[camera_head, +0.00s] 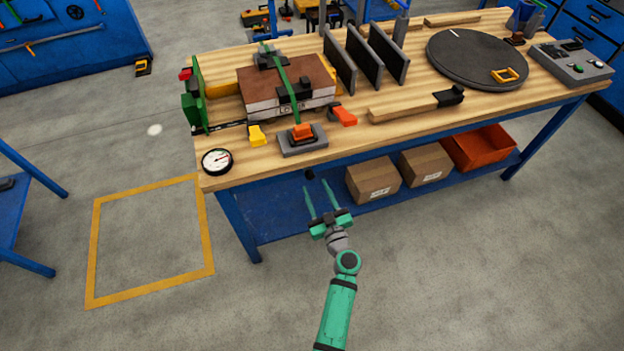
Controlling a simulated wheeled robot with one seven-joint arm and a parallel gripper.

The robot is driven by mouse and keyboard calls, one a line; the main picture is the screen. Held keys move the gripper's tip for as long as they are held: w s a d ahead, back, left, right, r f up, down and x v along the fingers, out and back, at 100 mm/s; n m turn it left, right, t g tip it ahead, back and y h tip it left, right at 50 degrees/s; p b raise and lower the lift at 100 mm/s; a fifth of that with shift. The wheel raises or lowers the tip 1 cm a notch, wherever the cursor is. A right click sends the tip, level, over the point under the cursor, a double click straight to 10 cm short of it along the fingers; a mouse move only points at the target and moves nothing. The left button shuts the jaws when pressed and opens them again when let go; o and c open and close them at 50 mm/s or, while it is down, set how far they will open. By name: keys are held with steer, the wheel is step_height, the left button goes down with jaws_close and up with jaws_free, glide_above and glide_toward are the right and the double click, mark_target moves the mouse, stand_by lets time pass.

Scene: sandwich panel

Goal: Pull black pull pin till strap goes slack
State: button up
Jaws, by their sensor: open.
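A green strap (283,72) runs over a brown-topped block (306,75) on the workbench. It goes from a grey clamp (268,58) at the back down to a grey base with an orange part (302,131) near the front edge. A small black piece (310,174) shows just below the bench's front edge; I cannot tell for sure whether it is the pull pin. My gripper (317,187) is open and empty, in front of the bench. Its fingertips point up towards the black piece and appear close to it; contact cannot be told.
The workbench (400,135) also bears a gauge (217,161), yellow (257,136) and orange-red (345,116) pieces, upright dark panels (375,55), a wooden bar (405,107) and a round dark disc (477,58). Cardboard boxes (373,178) and an orange bin (480,148) stand on the lower shelf.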

mark_target(311, 177)
steer(key=shift+x, duration=2.55)
